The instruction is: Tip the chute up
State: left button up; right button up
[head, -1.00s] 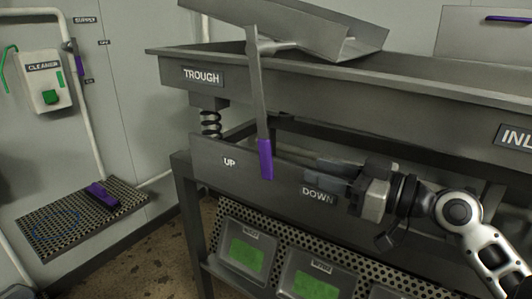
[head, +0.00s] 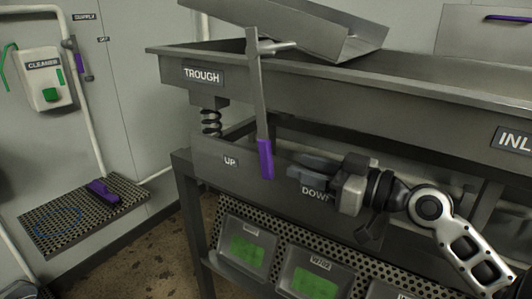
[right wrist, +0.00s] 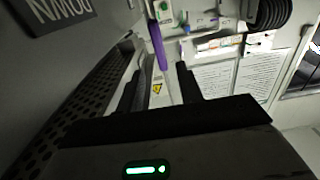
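The grey metal chute (head: 300,27) lies tilted over the left end of the trough (head: 300,92). A flat grey lever (head: 256,85) hangs down in front of the trough, with a purple handle (head: 265,160) at its lower end. The handle is just right of the UP label (head: 230,161) and left of the DOWN label (head: 314,193). My right gripper (head: 297,170) is to the right of the handle, pointing at it and apart from it. In the right wrist view, its two dark fingers (right wrist: 160,88) are open and empty, with the purple handle (right wrist: 158,45) beyond them. My left gripper is not in view.
Trays with green labels (head: 245,248) sit on a perforated shelf below the trough. A spring (head: 210,122) stands under the trough's left end. A cleaner dispenser (head: 45,85) hangs on the left wall above a perforated platform with a purple pedal (head: 102,192).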

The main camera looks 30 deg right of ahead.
aim_at(271, 157)
jog(key=shift+p+x, duration=0.55)
jog(key=shift+x, duration=0.6)
jog(key=shift+w+a+p, duration=0.25)
jog(key=shift+w+p, duration=0.1)
jog(key=shift+w, duration=0.3)
jog(key=shift+p+x, duration=0.4)
jog(key=shift+x, duration=0.6)
jog(key=shift+p+x, duration=0.4)
jog(key=shift+x, duration=0.6)
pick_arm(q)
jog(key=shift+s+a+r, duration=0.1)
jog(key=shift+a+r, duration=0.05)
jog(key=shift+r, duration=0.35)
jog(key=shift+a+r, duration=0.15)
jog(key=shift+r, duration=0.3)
pick_arm(e)
jog(key=shift+w+a, duration=0.2)
jog(key=shift+w, duration=0.25)
jog(key=shift+w+a, duration=0.1)
jog(key=shift+w, duration=0.05)
grip_shut()
